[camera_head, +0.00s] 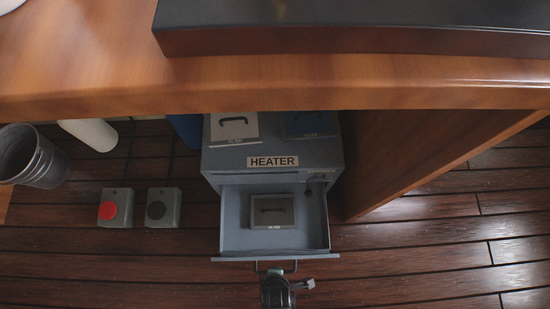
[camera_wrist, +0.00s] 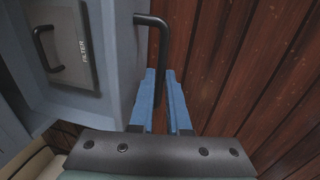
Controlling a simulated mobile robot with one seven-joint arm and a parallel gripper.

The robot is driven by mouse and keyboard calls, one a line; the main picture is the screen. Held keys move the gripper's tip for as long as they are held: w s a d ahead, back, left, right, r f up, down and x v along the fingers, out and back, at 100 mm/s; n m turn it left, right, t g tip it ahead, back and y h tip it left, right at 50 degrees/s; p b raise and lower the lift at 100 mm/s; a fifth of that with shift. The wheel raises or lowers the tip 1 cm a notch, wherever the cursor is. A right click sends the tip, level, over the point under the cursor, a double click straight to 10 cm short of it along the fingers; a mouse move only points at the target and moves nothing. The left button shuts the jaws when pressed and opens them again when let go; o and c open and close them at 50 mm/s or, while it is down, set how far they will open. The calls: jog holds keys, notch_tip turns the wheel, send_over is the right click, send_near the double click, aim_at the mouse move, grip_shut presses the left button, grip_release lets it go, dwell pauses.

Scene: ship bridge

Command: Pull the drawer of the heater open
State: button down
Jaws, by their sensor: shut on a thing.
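The heater (camera_head: 222,162) is a blue-grey cabinet under the wooden desk, with a HEATER label on top. Its drawer (camera_head: 234,240) is pulled out toward the bottom of the head view, and a grey filter with a dark handle (camera_head: 272,212) lies inside. The filter also shows in the wrist view (camera_wrist: 82,75). The drawer's dark bar handle (camera_wrist: 160,35) is on its front. My gripper (camera_wrist: 160,76) is at this handle, its blue fingers shut on it. In the head view, my gripper (camera_head: 276,276) is just in front of the drawer, its fingers hard to make out.
The wooden desk (camera_head: 90,75) overhangs the heater, with a wooden side panel (camera_head: 410,150) to the right. A red-button box (camera_head: 115,208), a dark-button box (camera_head: 163,207) and a grey bin (camera_head: 35,158) stand left. The plank floor at right is clear.

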jog(key=shift+s, duration=0.6)
jog(key=c, duration=0.9)
grip_release()
jog(key=r+p, duration=0.3)
jog(key=r, duration=0.1)
jog(key=s+r+p, duration=0.1)
jog(key=r+p, duration=0.1)
jog(key=r, duration=0.2)
jog(key=s+r+p, duration=0.1)
jog(key=r+p, duration=0.2)
jog(key=r, duration=0.1)
jog(key=shift+s+r+p, duration=0.2)
jog(key=shift+r+p, duration=0.1)
jog(key=shift+r, duration=0.05)
